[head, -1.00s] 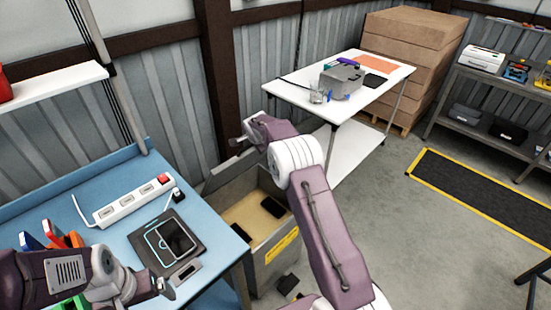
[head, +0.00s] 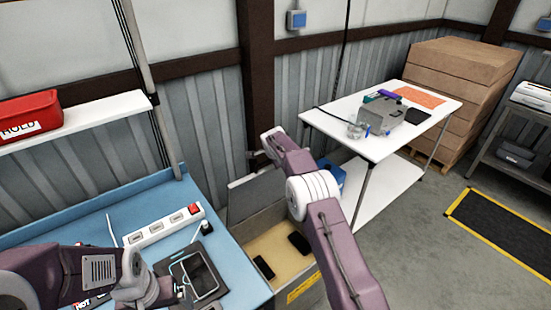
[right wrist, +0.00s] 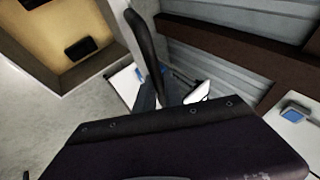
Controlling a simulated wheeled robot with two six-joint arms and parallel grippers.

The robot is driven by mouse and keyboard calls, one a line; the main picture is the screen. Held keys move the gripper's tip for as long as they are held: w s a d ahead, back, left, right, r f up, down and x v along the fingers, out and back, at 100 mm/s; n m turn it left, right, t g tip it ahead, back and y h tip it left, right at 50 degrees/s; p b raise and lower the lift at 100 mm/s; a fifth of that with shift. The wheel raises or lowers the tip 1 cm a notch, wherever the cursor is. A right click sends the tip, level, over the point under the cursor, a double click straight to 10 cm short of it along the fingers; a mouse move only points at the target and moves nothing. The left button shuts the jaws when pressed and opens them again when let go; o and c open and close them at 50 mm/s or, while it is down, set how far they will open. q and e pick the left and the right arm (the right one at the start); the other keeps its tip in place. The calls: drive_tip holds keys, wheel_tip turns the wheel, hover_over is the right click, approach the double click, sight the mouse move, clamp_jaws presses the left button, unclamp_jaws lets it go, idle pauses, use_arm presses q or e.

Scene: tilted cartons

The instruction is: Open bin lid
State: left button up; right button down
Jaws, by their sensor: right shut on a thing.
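The bin (head: 308,275) is an open-topped box between the blue bench and the white table. Its grey lid (head: 250,194) stands raised along the back edge. Two dark flat devices lie on the tan inside. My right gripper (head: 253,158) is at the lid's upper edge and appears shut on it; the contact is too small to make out. In the right wrist view the bin's inside (right wrist: 42,28) shows at the upper left, with a dark device in it. My left gripper (head: 183,292) is over the blue bench beside a dark tray (head: 207,290); its fingers are unclear.
The blue bench (head: 75,228) holds a white power strip (head: 163,225). A white table (head: 335,130) with a grey box stands right of the bin. A shelf with a red bin (head: 30,115) is at the left. Floor at the right is partly clear.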

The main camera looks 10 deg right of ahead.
drive_tip(key=shift+s+a+f, duration=0.1)
drive_tip(key=shift+s, duration=0.05)
drive_tip(key=c, duration=1.7)
unclamp_jaws()
drive_tip(key=shift+o, duration=1.2)
drive_tip(key=shift+a, duration=0.2)
drive_tip(key=shift+s+d+r+b, duration=0.1)
drive_tip(key=shift+s+r+b, duration=0.15)
drive_tip(key=shift+r+b, duration=0.2)
drive_tip(key=b+v, duration=0.3)
drive_tip(key=v, duration=0.5)
